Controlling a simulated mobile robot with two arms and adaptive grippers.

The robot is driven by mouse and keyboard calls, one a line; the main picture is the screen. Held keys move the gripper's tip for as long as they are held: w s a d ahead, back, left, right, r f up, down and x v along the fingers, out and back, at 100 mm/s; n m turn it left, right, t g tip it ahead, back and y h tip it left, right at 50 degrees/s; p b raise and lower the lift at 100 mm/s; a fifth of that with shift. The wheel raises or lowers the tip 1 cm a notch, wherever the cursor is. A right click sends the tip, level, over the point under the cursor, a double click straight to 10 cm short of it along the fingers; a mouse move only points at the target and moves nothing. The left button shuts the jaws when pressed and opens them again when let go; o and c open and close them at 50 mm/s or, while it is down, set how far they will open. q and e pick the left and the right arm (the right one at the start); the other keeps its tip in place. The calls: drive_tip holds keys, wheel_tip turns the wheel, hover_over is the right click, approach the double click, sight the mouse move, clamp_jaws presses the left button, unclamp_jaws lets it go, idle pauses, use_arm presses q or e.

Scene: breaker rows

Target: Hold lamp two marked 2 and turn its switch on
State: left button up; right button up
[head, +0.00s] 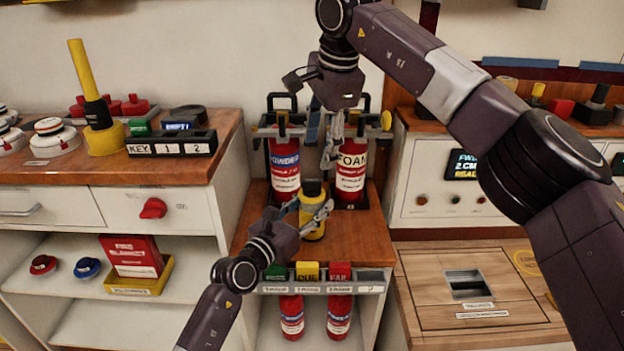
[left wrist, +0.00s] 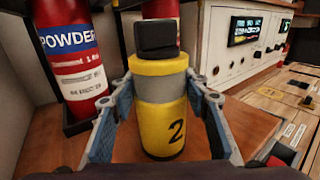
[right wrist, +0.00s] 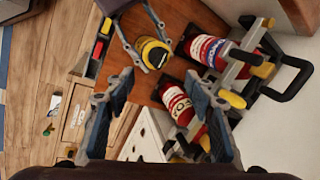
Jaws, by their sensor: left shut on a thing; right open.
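Lamp two (head: 312,230) is a yellow cylinder with a grey band, standing upright on the wooden top in the middle. In the left wrist view the lamp (left wrist: 163,125) shows its black 2 and a black block-shaped switch (left wrist: 156,38) on top. My left gripper (head: 311,211) is shut on the lamp, a finger on each side of its body. In the right wrist view the lamp (right wrist: 153,52) shows beyond my fingers. My right gripper (head: 331,143) is open and empty, above and behind the lamp, in front of the extinguishers. I cannot tell the switch's position.
A POWDER extinguisher (head: 285,170) and a FOAM extinguisher (head: 350,172) stand in a rack close behind the lamp. The wooden top (head: 365,245) is clear right of the lamp.

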sight(312, 181)
drive_tip(key=w+f+n, duration=0.1)
drive_tip(key=f+n, duration=0.2)
drive_tip(key=n, duration=0.1)
drive_tip(key=w+a+f+n+h, duration=0.1)
drive_tip(key=f+n, duration=0.2)
drive_tip(key=n, duration=0.1)
drive_tip(key=w+f+n+t, duration=0.1)
drive_tip(key=f+n, duration=0.3)
drive_tip(key=n, duration=0.1)
drive_tip(key=shift+w+a+f+h, duration=0.1)
drive_tip(key=shift+a+h, duration=0.2)
drive_tip(key=shift+c, duration=0.6)
drive_tip(key=c, duration=1)
